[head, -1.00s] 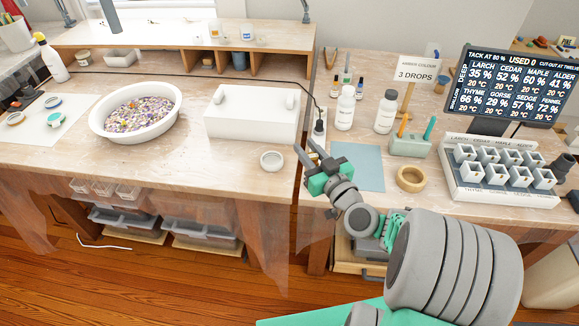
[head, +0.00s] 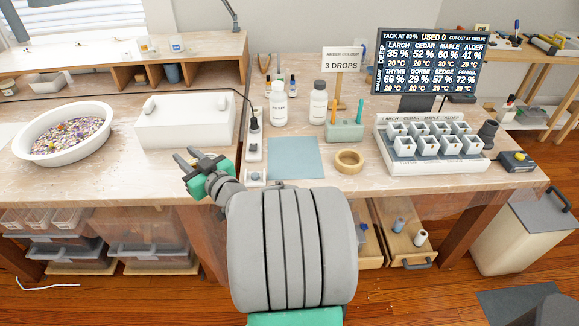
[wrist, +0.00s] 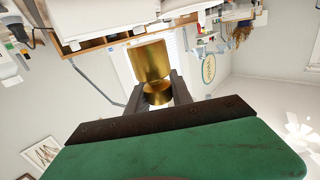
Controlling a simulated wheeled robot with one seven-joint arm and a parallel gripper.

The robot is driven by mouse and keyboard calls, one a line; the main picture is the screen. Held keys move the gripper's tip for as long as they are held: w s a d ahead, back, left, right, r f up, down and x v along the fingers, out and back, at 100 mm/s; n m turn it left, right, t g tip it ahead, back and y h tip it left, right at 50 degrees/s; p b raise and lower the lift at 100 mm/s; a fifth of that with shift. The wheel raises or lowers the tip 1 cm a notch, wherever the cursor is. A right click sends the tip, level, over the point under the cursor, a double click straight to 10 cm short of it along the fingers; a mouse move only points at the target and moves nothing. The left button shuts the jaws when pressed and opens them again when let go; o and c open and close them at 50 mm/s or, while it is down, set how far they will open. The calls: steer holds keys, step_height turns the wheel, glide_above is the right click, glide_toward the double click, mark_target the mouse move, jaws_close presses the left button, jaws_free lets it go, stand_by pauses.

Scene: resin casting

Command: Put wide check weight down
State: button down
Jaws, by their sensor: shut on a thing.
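The wide check weight (wrist: 152,62) shows in the wrist view as a brass cylinder with a narrower part at the gripper end. My gripper (wrist: 158,88) is shut on that narrower part, one finger on each side. In the head view my gripper (head: 188,160) is over the front of the left bench, just in front of the white box. The weight cannot be made out in the head view, nor whether it touches anything.
The white box (head: 186,122) and a bowl of coloured chips (head: 112,146) stand on the left bench. To the right are a blue mat (head: 293,170), a tape ring (head: 349,167), two white bottles (head: 278,105) and a rack of small cups (head: 390,158). The blue mat is bare.

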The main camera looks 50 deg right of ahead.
steer(key=s+d+f+m+g+h+b, duration=0.1)
steer(key=s+d+m+h+b, duration=0.3)
steer(key=d, duration=0.4)
steer(key=s+d+f+m+g+h+b, duration=0.1)
steer(key=s+d+g+h+b, duration=0.1)
steer(key=s+d+h, duration=0.5)
steer(key=d+f+y+b, duration=0.1)
steer(key=d+f, duration=0.2)
steer(key=d, duration=0.2)
steer(key=w+d+f+y+b, duration=0.1)
steer(key=d+f, duration=0.2)
steer(key=d, duration=0.2)
steer(key=d+f+b, duration=0.1)
steer(key=d+f, duration=0.2)
steer(key=d, duration=0.2)
steer(key=shift+w+d+f+m+y, duration=0.2)
steer(key=shift+m+y, duration=0.1)
steer(key=shift+y, duration=0.1)
steer(key=shift+d+f+b, duration=0.2)
steer(key=shift+f+b, duration=0.05)
steer(key=shift+b, duration=0.05)
steer(key=shift+d+f+b, duration=0.1)
steer(key=shift+f+b, duration=0.55)
steer(key=shift+f, duration=1.15)
steer(key=c, duration=1.1)
jaws_free()
steer(key=shift+r, duration=0.1)
steer(key=shift+c, duration=0.2)
